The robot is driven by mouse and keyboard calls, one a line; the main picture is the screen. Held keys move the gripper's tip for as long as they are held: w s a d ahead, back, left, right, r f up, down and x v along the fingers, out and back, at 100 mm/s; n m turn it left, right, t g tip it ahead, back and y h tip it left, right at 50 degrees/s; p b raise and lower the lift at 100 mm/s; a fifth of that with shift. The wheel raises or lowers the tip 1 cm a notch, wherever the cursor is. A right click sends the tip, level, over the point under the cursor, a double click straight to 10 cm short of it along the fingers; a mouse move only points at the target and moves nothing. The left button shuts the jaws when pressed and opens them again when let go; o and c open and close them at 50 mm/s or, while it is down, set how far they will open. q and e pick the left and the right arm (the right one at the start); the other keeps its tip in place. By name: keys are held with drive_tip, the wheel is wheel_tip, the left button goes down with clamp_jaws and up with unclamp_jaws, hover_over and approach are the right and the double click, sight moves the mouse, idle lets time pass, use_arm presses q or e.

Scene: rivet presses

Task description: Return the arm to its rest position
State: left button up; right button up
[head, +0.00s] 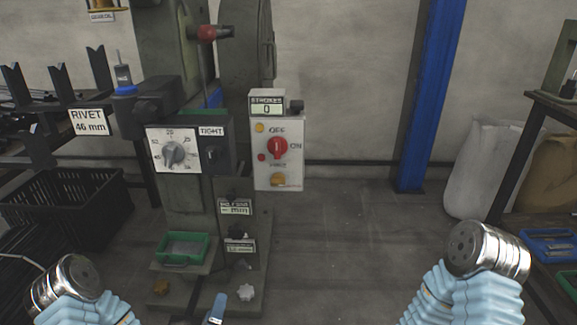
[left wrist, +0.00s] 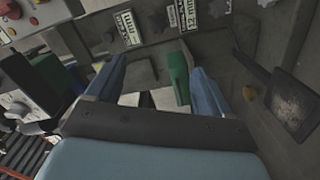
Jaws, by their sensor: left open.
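My left gripper (head: 230,302) shows at the bottom of the head view, in front of the rivet press base, with only its blue fingertips in sight. In the left wrist view the two blue fingers of my left gripper (left wrist: 154,68) stand apart. A green piece (left wrist: 177,78) shows beside the right finger there; I cannot tell whether it touches. Both my arms show as metal-capped links at the lower left and lower right of the head view. My right gripper is out of view.
The rivet press (head: 180,215) carries a dial panel (head: 173,150), a switch box (head: 278,165) with a red knob, and a green tray (head: 183,248). A black crate (head: 65,190) is at left. A blue post (head: 430,95) and a shelf (head: 545,105) are at right. Floor between is clear.

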use_arm(q)
drive_tip(key=s+d+f+m+g+h+p, duration=0.3)
drive_tip(key=s+d+f+m+g+p, duration=0.1)
drive_tip(key=d+f+m+g, duration=0.3)
drive_tip(key=s+f+m+g+p, duration=0.2)
drive_tip(key=s+m+g, duration=0.1)
drive_tip(key=s+g, duration=0.6)
drive_tip(key=shift+s+f+m+g, duration=0.3)
drive_tip(key=shift+s+f+g, duration=0.1)
drive_tip(key=shift+s, duration=0.5)
drive_tip(key=shift+a, duration=0.1)
drive_tip(key=shift+c, duration=0.3)
idle(1.2)
